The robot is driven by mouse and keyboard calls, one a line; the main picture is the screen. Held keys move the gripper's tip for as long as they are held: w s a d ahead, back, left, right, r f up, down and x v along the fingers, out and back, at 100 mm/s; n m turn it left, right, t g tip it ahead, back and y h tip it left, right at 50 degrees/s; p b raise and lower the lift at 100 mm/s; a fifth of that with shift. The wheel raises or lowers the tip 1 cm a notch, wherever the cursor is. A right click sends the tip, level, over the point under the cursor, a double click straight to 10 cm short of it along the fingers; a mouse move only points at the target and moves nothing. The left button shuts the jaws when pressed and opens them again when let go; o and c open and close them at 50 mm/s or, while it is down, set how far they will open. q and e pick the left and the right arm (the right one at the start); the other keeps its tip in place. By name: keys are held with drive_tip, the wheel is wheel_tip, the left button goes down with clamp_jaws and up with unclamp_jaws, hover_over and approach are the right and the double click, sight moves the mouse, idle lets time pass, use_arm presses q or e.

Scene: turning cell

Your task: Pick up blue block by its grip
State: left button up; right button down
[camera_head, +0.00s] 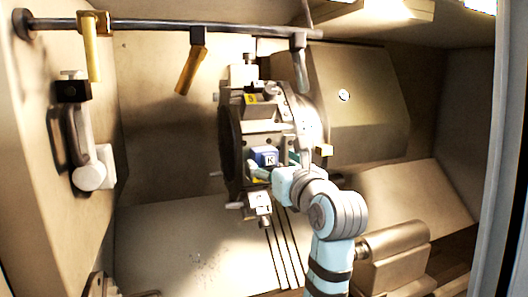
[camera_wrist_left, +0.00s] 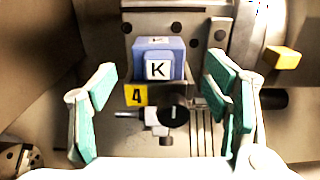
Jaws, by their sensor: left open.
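The blue block (camera_head: 264,157), marked with a letter K, sits at the front of the round tool turret (camera_head: 231,140) in the head view. In the left wrist view the blue block (camera_wrist_left: 151,45) is near the top middle, with a smaller K-marked part toward the camera. A yellow label with a 4 (camera_wrist_left: 136,95) is just below it. My left gripper (camera_head: 276,166) is open in front of the turret. In the wrist view its teal-padded fingers (camera_wrist_left: 160,72) are spread on either side of the block, with visible gaps. My right gripper is not in view.
A rail (camera_head: 150,24) with hanging handles crosses the top left. A grey fixture (camera_head: 75,130) is on the left wall. A metal housing (camera_head: 395,255) stands at the lower right. A yellow-orange block (camera_wrist_left: 283,57) sticks out right of my fingers in the wrist view.

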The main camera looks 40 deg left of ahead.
sight(271, 158)
use_arm(q)
drive_tip(key=a, duration=0.1)
drive_tip(key=w+a+p, duration=0.1)
drive_tip(key=shift+w+a+r, duration=0.15)
drive_tip(key=shift+a+r, duration=0.2)
drive_tip(key=shift+r, duration=0.05)
drive_tip(key=shift+a+f, duration=0.1)
drive_tip(key=shift+a, duration=0.15)
drive_tip(key=shift+d, duration=0.1)
drive_tip(key=c, duration=1.4)
